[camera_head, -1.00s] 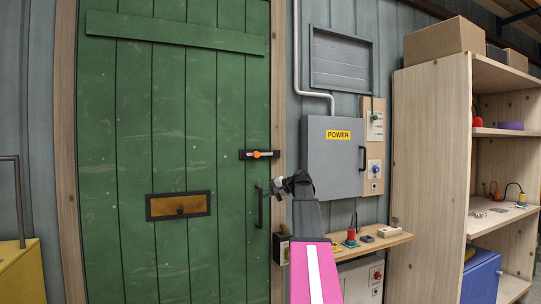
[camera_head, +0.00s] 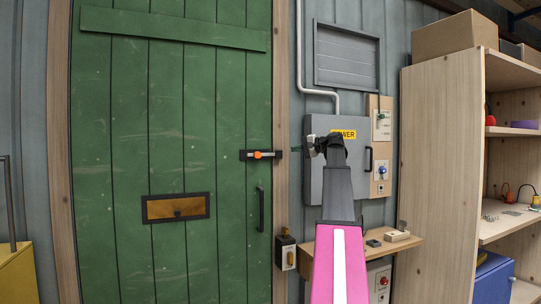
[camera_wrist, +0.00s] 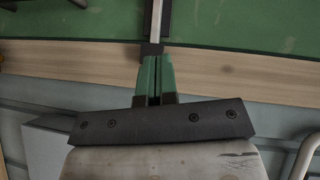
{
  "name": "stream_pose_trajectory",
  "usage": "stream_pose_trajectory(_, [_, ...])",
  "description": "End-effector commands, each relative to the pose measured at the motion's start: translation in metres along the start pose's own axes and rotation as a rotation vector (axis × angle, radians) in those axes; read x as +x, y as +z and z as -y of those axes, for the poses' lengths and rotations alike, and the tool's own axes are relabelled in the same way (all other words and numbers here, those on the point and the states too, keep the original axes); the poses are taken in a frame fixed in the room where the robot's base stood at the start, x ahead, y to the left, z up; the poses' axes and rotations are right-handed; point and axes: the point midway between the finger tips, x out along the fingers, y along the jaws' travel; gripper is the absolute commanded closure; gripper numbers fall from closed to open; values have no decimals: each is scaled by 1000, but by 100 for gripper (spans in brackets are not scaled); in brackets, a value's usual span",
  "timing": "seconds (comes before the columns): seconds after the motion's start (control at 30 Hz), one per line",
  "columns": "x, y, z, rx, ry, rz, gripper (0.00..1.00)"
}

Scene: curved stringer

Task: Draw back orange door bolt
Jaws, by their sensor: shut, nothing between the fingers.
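The orange door bolt (camera_head: 257,155) sits on a black plate at the right edge of the green door (camera_head: 180,120). Its silver bar runs toward a black keeper (camera_head: 280,154) on the wooden frame. In the wrist view the silver bar (camera_wrist: 156,18) and black keeper (camera_wrist: 151,49) show at the top; the orange part is out of that view. My gripper (camera_head: 298,149) is right of the bolt, in front of the grey box, its green fingers pointing left toward the bolt. The fingers (camera_wrist: 155,72) are shut and empty; contact with the keeper cannot be told.
A grey power box (camera_head: 350,180) is behind my gripper. A black door handle (camera_head: 260,209) is below the bolt. A small wooden wall shelf (camera_head: 410,243) and a tall shelf unit (camera_head: 440,160) stand to the right. The door's front is clear.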

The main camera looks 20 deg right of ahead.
Motion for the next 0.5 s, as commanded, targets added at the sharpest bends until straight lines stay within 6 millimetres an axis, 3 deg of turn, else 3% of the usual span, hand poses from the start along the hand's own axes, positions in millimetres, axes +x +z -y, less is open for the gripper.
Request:
stream_pose_trajectory(0.17, [13, 0, 0, 0, 1, 2, 100])
stream_pose_trajectory(0.5, [73, 0, 0, 0, 1, 3, 100])
